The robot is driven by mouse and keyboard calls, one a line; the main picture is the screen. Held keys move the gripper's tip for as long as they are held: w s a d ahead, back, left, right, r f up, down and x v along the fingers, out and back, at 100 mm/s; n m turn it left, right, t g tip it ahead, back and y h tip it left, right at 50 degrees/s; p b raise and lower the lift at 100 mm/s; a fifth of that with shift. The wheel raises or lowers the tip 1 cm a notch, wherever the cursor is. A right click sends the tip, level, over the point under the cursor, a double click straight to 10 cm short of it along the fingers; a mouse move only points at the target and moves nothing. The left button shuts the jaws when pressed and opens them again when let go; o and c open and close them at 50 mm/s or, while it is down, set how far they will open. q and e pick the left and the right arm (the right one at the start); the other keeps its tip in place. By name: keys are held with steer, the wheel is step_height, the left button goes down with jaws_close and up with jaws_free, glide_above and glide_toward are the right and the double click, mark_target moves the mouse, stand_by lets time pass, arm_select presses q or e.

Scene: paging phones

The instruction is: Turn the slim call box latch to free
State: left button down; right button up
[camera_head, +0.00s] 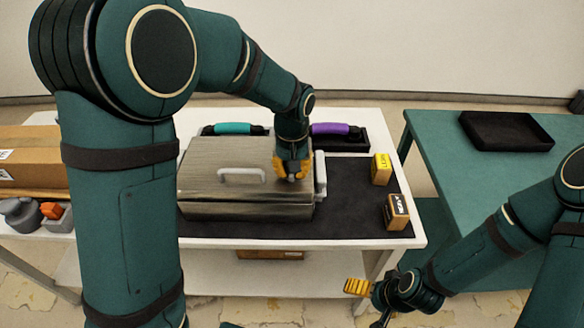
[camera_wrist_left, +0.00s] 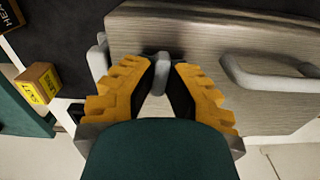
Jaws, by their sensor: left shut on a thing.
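The call box (camera_head: 225,190) is a wide case with a brushed grey-brown lid, lying on a dark mat; its lid also fills much of the left wrist view (camera_wrist_left: 200,45). A light grey bar handle (camera_head: 243,174) is on the lid, and it shows at the right in the left wrist view (camera_wrist_left: 265,75). My left gripper (camera_head: 292,172) is over the lid's right part, shut on a small grey latch (camera_wrist_left: 160,72) between its yellow fingers. The fingers hide part of the latch. My right gripper (camera_head: 360,288) is low, off the white table's front right, its opening unclear.
A grey upright piece (camera_head: 320,174) stands at the case's right side. Two small labelled boxes, one yellow-topped (camera_head: 381,169) and one brown (camera_head: 396,212), sit on the mat. Teal (camera_head: 235,129) and purple (camera_head: 337,129) handles lie behind. A black tray (camera_head: 506,132) is on the green table.

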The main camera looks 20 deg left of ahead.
arm_select(q)
steer(key=m+p, duration=0.1)
steer(key=m, duration=0.2)
steer(key=m+p, duration=0.1)
steer(key=m, duration=0.3)
steer(key=shift+m+p, duration=0.4)
steer(key=m+p, duration=0.1)
steer(key=m, duration=0.3)
steer(key=shift+m, duration=0.3)
steer(key=m+p, duration=0.2)
steer(key=m, duration=0.2)
steer(key=shift+f+m, duration=0.1)
steer(key=shift+m, duration=0.2)
steer(key=c, duration=1)
jaws_free()
